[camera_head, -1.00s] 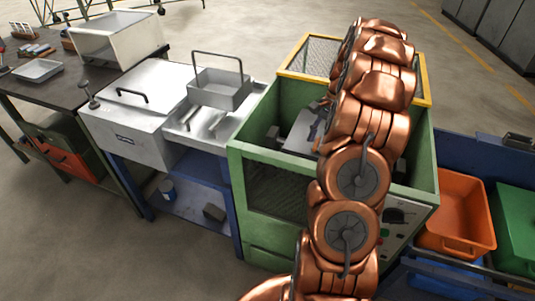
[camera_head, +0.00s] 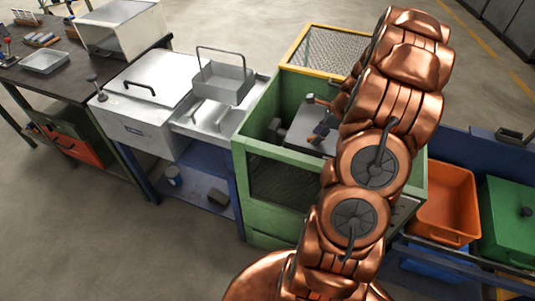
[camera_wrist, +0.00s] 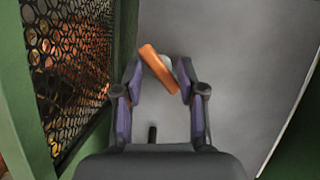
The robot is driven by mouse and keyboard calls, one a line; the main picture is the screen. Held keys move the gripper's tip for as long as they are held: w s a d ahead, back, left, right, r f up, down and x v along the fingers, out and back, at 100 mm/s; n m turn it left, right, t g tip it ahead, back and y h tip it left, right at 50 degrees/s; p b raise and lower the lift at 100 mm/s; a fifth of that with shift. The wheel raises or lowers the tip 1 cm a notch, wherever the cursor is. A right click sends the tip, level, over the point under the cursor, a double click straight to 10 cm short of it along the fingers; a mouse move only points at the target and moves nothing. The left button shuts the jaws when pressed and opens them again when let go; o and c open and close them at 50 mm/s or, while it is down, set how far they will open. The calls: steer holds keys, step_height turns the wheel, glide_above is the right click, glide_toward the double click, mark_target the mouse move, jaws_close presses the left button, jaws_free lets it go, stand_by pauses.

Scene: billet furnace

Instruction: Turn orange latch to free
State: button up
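The orange latch (camera_wrist: 158,67) shows in the wrist view as a short tilted bar, running from upper left to lower right above a grey flat surface. My gripper (camera_wrist: 160,76) has its two purple fingers apart, one on each side of the latch. I cannot tell whether either finger touches it. In the head view my gripper (camera_head: 320,132) is partly hidden by my copper arm, inside the green machine housing (camera_head: 287,152). I cannot make out the latch there.
A dark mesh panel (camera_wrist: 68,65) stands close at the left in the wrist view. The housing's yellow-framed mesh lid (camera_head: 325,52) is raised at the back. A grey bench with a wire-handled tray (camera_head: 222,82) is left, an orange bin (camera_head: 447,200) right.

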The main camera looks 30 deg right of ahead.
steer(key=shift+r+m+h+p, duration=0.1)
steer(key=shift+m+h+p, duration=0.25)
steer(key=shift+m, duration=0.55)
steer(key=b+v, duration=0.2)
steer(key=v, duration=0.5)
steer(key=s+a+r+n+g, duration=0.1)
steer(key=s+a+r+n, duration=0.1)
steer(key=a+n, duration=0.3)
steer(key=s+a+r+n+g+b, duration=0.1)
steer(key=a+n, duration=0.5)
steer(key=a, duration=0.7)
steer(key=s+a+r+n+g+b, duration=0.1)
steer(key=s+a+r+n, duration=0.2)
steer(key=a, duration=0.6)
steer(key=shift+s+n, duration=0.25)
steer(key=shift+n, duration=1.15)
steer(key=shift+a, duration=0.1)
